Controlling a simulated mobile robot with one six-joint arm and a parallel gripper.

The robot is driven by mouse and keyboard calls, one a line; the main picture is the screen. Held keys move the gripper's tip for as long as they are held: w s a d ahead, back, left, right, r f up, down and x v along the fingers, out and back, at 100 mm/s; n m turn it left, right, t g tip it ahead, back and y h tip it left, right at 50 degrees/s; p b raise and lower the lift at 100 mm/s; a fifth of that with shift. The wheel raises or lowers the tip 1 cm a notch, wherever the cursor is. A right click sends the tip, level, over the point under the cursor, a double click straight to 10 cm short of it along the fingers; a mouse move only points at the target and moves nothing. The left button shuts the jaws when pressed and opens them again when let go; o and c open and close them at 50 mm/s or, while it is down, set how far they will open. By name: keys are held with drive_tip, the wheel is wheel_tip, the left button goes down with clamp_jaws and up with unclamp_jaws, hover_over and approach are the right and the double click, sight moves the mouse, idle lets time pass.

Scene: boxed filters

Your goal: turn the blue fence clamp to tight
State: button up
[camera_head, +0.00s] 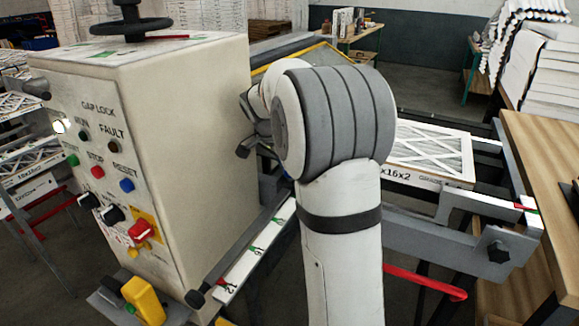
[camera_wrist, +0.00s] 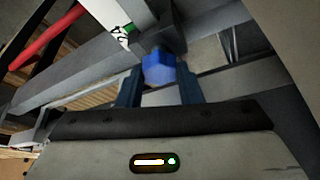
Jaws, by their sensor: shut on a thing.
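The blue fence clamp (camera_wrist: 158,68) shows in the wrist view as a small blue faceted knob below a dark grey block on a rail. My gripper (camera_wrist: 160,82) has one finger on each side of the knob and is shut on it. A white label with a green mark and a dark numeral (camera_wrist: 124,32) is just left of the dark block. How far the clamp is turned cannot be read. In the head view my arm hides the clamp and the gripper fingers.
A cream control cabinet (camera_head: 215,120) with buttons and a handwheel stands left of my arm. A boxed filter (camera_head: 430,155) lies on the conveyor to the right, near a grey fence bracket (camera_head: 490,212) and a wooden table (camera_head: 545,150). A red bar (camera_head: 425,282) sticks out below.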

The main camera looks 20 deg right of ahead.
drive_tip(key=shift+a, duration=0.1)
drive_tip(key=o, duration=1)
drive_tip(key=shift+c, duration=0.2)
drive_tip(key=shift+r, duration=0.1)
drive_tip(key=v, duration=0.7)
drive_tip(key=shift+r, duration=0.25)
drive_tip(key=shift+o, duration=0.5)
drive_tip(key=shift+a, duration=0.15)
